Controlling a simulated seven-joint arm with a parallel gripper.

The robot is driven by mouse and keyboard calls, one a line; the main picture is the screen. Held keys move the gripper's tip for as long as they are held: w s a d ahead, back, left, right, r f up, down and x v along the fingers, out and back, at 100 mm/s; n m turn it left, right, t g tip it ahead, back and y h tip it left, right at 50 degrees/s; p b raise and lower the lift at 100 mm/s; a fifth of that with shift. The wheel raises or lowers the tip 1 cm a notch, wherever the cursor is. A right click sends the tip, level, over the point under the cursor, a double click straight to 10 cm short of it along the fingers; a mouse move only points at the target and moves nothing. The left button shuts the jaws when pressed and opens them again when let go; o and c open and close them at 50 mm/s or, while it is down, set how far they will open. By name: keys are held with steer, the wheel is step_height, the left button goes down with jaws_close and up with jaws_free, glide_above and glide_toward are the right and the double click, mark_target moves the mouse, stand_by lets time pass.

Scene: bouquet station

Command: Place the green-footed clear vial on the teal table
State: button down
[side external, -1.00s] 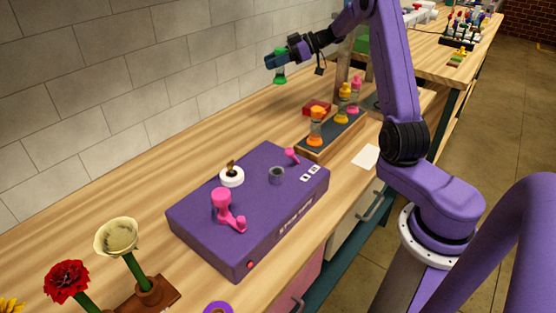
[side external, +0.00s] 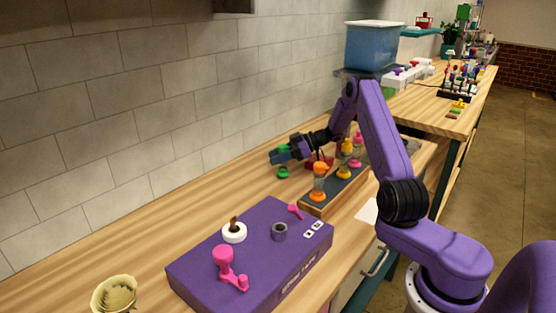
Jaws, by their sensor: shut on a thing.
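My gripper (side external: 278,156) is shut on the green-footed clear vial (side external: 283,172), left of the vial rack in the side view. The vial hangs upright below the fingers with its green foot down, close to the wooden bench; I cannot tell whether it touches. Its clear upper part is mostly hidden by the fingers. A small teal table (side external: 420,33) shows far at the back, above the white equipment, well away from my gripper.
A rack (side external: 334,193) holds orange-, yellow- and pink-topped vials, right of my gripper. A purple box (side external: 250,255) with pink parts stands in front. A blue bin (side external: 371,48) stands at the back. The bench along the wall is clear.

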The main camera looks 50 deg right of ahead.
steer(key=shift+f, duration=0.4)
steer(key=shift+f, duration=0.15)
steer(key=c, duration=0.7)
jaws_free()
